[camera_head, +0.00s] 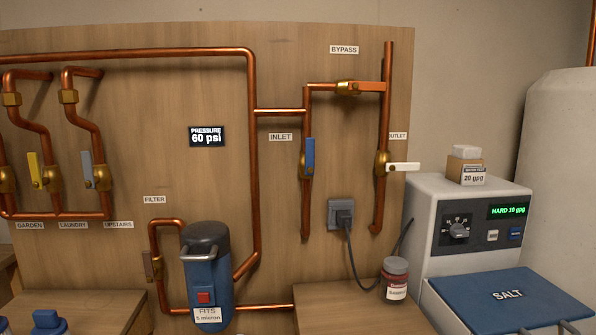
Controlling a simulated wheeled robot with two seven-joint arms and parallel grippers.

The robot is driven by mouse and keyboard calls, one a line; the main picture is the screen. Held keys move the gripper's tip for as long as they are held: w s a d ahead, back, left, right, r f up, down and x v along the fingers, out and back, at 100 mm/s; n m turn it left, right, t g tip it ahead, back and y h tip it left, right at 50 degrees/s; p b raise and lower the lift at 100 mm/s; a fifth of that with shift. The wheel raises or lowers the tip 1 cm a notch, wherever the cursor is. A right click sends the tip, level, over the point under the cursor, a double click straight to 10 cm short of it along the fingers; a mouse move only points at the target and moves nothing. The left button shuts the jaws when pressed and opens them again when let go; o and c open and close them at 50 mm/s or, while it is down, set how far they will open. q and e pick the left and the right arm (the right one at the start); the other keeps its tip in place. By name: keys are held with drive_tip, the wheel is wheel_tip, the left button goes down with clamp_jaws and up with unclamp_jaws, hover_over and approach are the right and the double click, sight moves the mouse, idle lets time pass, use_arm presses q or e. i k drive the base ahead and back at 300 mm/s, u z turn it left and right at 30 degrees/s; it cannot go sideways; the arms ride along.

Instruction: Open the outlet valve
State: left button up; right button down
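The outlet valve's white lever (403,167) points sideways to the right, across its vertical copper pipe. Its brass body (381,163) sits on that pipe, left of the partly hidden OUTLET label (398,136). The inlet valve's blue lever (310,156) stands upright along its pipe, beside the INLET label (280,137). The bypass valve's orange lever (369,87) lies level, along its horizontal pipe, under the BYPASS label (344,49). Neither of my grippers shows in the head view.
A grey softener with a control panel (460,232) and blue SALT lid (508,294) stands below right of the outlet. A jar (394,279) stands on the wooden ledge. A power plug (343,217) and cord are left of the outlet pipe. A blue filter (206,275) is lower left.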

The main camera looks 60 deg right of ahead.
sight(397, 166)
drive_tip(key=z, duration=4)
drive_tip(key=k, duration=0.65)
drive_tip(key=u, duration=0.45)
